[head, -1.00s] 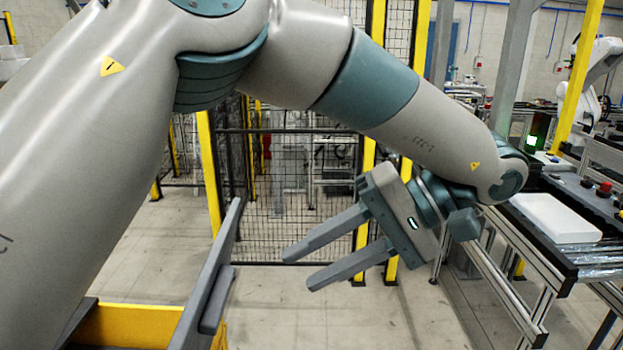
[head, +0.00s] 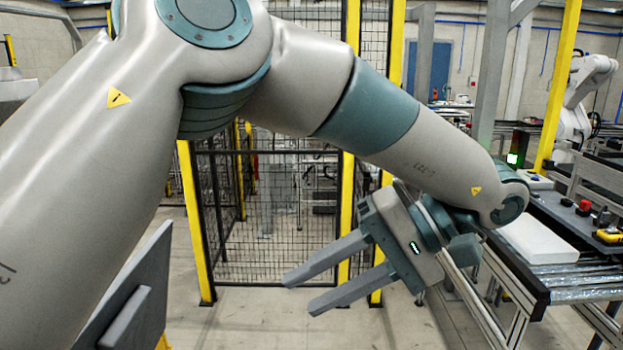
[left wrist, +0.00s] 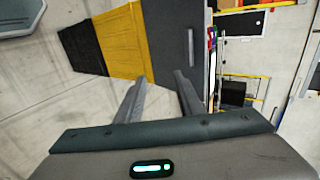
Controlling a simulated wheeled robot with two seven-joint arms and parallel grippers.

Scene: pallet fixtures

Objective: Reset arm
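My left arm (head: 400,125) reaches across the head view from the left and bends down at the wrist. My left gripper (head: 298,293) is open and empty, its two grey fingers apart and pointing left above the floor. The same gripper shows in the left wrist view (left wrist: 158,82), with nothing between its fingers. My right gripper does not show in either view.
A mesh fence (head: 270,215) with yellow posts stands behind the gripper. A grey panel (head: 125,290) is at lower left. A yellow and black piece (left wrist: 122,42) shows in the wrist view.

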